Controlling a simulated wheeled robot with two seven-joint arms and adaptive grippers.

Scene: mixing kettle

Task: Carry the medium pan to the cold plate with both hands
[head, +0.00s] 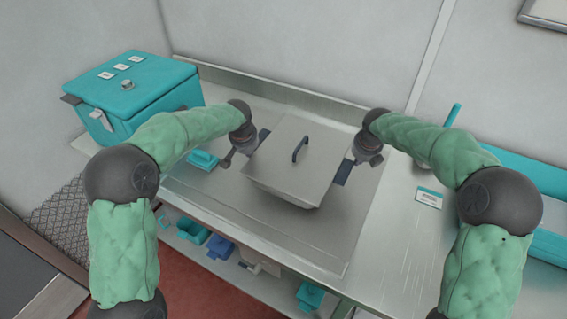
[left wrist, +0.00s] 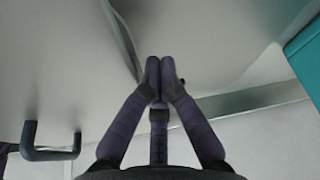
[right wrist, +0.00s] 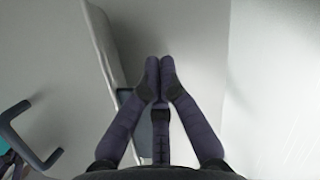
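The medium pan, a grey square pan with a flat lid (head: 290,165) and a dark lid handle (head: 300,148), is in the middle of the head view. It has a dark blue side handle on the left (head: 263,135) and on the right (head: 343,173). My left gripper (head: 238,158) is at the left handle and my right gripper (head: 364,158) at the right handle. Both wrist views show the fingertips nearly together, seemingly shut on the handles; the contact is mostly hidden. The right handle shows beside the fingers (right wrist: 125,97). I cannot tell a separate cold plate from the grey metal surface (head: 310,240) beneath.
A teal box (head: 135,85) with a knob and labels stands at the back left. A small teal item (head: 203,160) lies left of the pan. A label card (head: 429,198) and a teal container (head: 530,175) are on the right. Blue and teal containers are on a lower shelf.

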